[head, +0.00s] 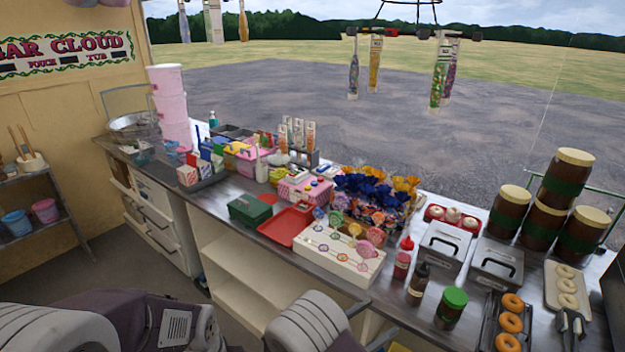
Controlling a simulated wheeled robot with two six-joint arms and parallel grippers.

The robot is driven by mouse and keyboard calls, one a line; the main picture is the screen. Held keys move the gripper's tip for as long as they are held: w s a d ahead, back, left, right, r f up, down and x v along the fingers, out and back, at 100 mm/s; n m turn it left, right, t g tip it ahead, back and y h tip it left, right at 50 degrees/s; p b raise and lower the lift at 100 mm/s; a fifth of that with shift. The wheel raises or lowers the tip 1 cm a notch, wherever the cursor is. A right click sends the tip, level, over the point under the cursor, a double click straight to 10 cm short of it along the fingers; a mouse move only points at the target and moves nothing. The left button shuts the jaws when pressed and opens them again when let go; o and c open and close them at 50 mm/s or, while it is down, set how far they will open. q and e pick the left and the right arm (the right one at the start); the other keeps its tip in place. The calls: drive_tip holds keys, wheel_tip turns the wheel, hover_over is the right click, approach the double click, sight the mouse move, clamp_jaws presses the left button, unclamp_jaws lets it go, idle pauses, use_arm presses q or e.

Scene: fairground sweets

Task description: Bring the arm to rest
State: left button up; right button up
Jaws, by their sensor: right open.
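My right gripper (571,322) shows at the bottom right, with two grey fingers pointing up the picture and a gap between them. It is open and I see nothing held in it. It appears just in front of the pale board (551,287) with ring doughnuts; whether it touches the board I cannot tell. Most of the right arm is below the picture. Grey links of my arms show along the bottom left and middle. My left gripper is not in view.
A dark tray (484,342) of doughnuts lies left of the right gripper. A green-lidded jar (451,309), sauce bottles (403,258) and metal lidded boxes (497,265) crowd the counter. Brown barrels (543,221) stand behind. Open ground lies beyond the counter.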

drive_tip(key=s+d+r+m+g+h, duration=0.1)
drive_tip(key=d+r+m+g, duration=0.45)
drive_tip(key=d, duration=0.45)
drive_tip(key=s+d+m+g+y, duration=0.3)
drive_tip(key=s+d+m+g, duration=0.2)
drive_tip(key=s+d+g, duration=0.15)
drive_tip(key=s+a+f+m+g+y, duration=0.1)
drive_tip(key=s+f+m+y, duration=0.4)
drive_tip(key=s, duration=0.4)
drive_tip(key=w+a+f+m+t+y, duration=0.1)
drive_tip(key=w+a+m+t+y, duration=0.1)
drive_tip(key=a+m+y, duration=0.2)
drive_tip(key=w+a+f+m+t+y, duration=0.2)
drive_tip(key=a+m+y, duration=0.2)
drive_tip(key=a, duration=0.3)
drive_tip(key=shift+a+t, duration=0.25)
drive_tip(key=shift+t, duration=0.05)
